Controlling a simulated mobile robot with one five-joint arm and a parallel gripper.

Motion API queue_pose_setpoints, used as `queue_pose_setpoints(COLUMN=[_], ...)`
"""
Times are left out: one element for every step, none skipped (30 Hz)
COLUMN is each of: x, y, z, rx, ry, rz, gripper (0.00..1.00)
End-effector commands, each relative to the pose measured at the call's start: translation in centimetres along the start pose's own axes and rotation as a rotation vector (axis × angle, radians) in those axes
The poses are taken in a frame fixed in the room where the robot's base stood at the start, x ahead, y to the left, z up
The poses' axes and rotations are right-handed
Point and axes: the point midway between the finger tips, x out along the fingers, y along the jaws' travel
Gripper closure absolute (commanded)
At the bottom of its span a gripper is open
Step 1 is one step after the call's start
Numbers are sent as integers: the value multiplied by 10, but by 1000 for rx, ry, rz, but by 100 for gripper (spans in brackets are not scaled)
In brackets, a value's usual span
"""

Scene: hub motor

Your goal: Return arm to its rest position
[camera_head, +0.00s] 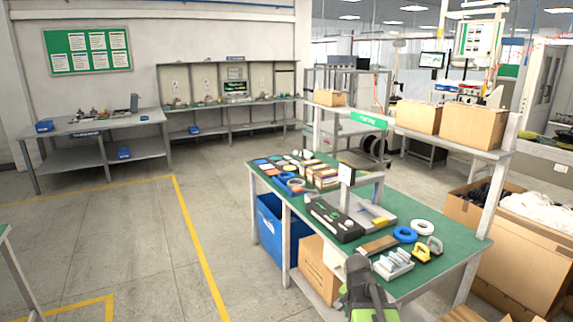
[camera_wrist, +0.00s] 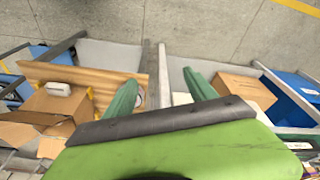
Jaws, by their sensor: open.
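In the wrist view, the two green fingers of my gripper (camera_wrist: 161,93) stand wide apart, with nothing held between them. Grey shelf frame parts and bare floor show below and beyond the fingers. In the head view, part of my green and dark grey arm shows at the bottom, by the front edge of the green-topped workbench (camera_head: 450,252). The fingers are hard to make out there, and I cannot tell whether the arm touches the bench.
The bench holds a black device (camera_head: 333,219), blue rings (camera_head: 405,234) and yellow-handled tools (camera_head: 421,252). A blue bin (camera_head: 270,225) and a cardboard box (camera_head: 318,268) sit beneath. Cardboard boxes (camera_wrist: 245,90) also show near my fingers. Open floor (camera_head: 130,235) lies left.

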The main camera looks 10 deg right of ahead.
Motion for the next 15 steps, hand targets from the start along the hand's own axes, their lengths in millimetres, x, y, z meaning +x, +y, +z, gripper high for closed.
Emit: queue_pose_setpoints(x=[-6,-9,-13,-16,-19,-22,-23,-24,-25,-26,-26,-26,-26,-25,-25], y=[-24,-36,-48,-56,-62,-64,-60,-57,-56,-55,-55,-55,-52,-52,-51], z=[31,47,68,84,99,118,124,129,135,137,139,140,138,137,137], rx=[-104,-166,-249,-314,-381,-477,-535,-587,-651,-692,-727,-764,-783,-797,-806], ry=[-21,-35,-56,-71,-88,-117,-139,-156,-175,-184,-191,-196,-198,-198,-197], rz=[-17,-28,-40,-51,-60,-75,-85,-93,-105,-112,-116,-119,-120,-121,-122], gripper=[35,35,35,35,35,35,35,35,35,35,35,35,35,35,35])
